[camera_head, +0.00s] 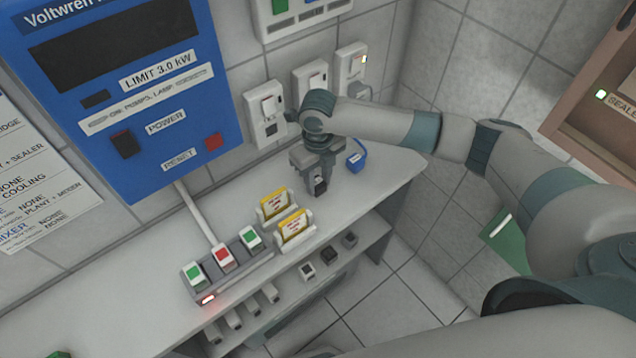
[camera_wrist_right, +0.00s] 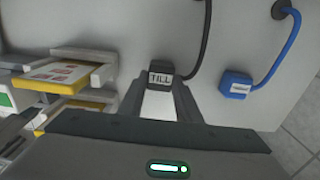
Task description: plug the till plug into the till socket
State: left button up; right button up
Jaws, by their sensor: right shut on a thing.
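The till plug (camera_wrist_right: 161,78) is a dark block with a white label reading TILL, and a black cable runs up from it in the right wrist view. My right gripper (camera_head: 318,184) is shut on it above the grey counter, near the counter's right end. In the head view the plug (camera_head: 320,187) is a small dark piece between the fingertips. White wall sockets with switches (camera_head: 265,112) line the wall behind, one (camera_head: 311,82) partly behind my right arm. I cannot read which is the till socket. My left gripper is not in view.
A blue plug (camera_head: 356,160) with a blue cable lies on the counter (camera_head: 380,178), right of my gripper. Two yellow cards in holders (camera_head: 293,228) and a switched power strip (camera_head: 225,262) stand to the left. A lower shelf holds several small blocks (camera_head: 328,253).

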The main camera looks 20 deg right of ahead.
aim_at(319, 184)
jog(key=shift+r, duration=0.4)
notch_tip(319, 184, up, 2)
jog(key=shift+s+d+r+b, duration=0.1)
jog(key=shift+s+r+b, duration=0.1)
jog(key=shift+b, duration=0.65)
jog(key=s+d+r+b, duration=0.3)
jog(key=s+r, duration=0.4)
jog(key=s, duration=0.3)
jog(key=shift+s+d, duration=0.3)
jog(key=shift+s, duration=0.1)
